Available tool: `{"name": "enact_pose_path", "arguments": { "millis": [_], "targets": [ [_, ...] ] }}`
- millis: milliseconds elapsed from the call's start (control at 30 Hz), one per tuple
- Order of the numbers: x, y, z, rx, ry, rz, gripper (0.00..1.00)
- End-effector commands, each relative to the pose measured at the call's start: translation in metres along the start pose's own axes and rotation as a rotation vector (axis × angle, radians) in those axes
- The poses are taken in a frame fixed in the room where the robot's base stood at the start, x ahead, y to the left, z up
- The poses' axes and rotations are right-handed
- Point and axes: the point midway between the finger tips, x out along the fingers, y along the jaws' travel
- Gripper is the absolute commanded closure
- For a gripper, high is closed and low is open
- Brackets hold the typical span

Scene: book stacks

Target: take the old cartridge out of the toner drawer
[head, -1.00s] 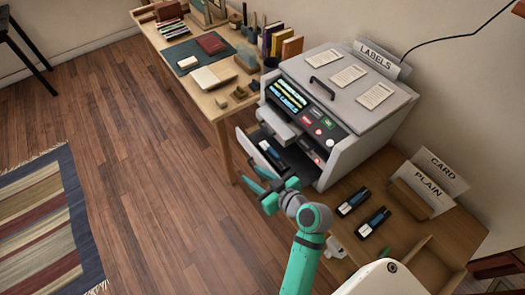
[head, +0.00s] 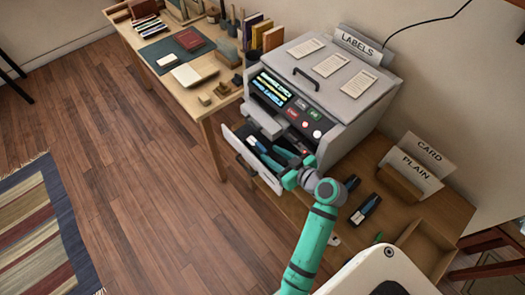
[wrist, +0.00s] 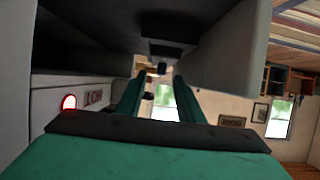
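The toner drawer (head: 262,172) is pulled out from the front of the grey printer (head: 345,120). My gripper (head: 268,152) reaches into the drawer's opening from the right, under the printer's projecting ledge. In the wrist view its two teal fingers (wrist: 157,98) stand apart, with the room's wall and a window showing between them and nothing clearly held. The old cartridge is mostly hidden in the drawer behind my fingers; I cannot tell its exact place or whether a finger touches it.
Two dark cartridges with blue labels, one nearer (head: 366,208) and one partly behind my wrist (head: 352,182), lie on the wooden stand. A desk (head: 190,85) adjoins the printer. A red light (wrist: 69,103) shows close at left.

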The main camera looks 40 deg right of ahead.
Motion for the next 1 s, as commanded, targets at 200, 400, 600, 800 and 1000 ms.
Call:
{"name": "enact_pose_path", "arguments": {
  "millis": [200, 400, 600, 800, 1000],
  "targets": [
    [0.031, -0.002, -0.002, 0.000, 0.001, 0.000, 0.66],
    [0.042, -0.002, -0.002, 0.000, 0.001, 0.001, 0.66],
    [0.042, -0.002, -0.002, 0.000, 0.001, 0.001, 0.68],
    [0.042, -0.002, -0.002, 0.000, 0.001, 0.001, 1.00],
    [0.042, -0.001, -0.002, 0.000, 0.002, 0.002, 1.00]
  ]
}}
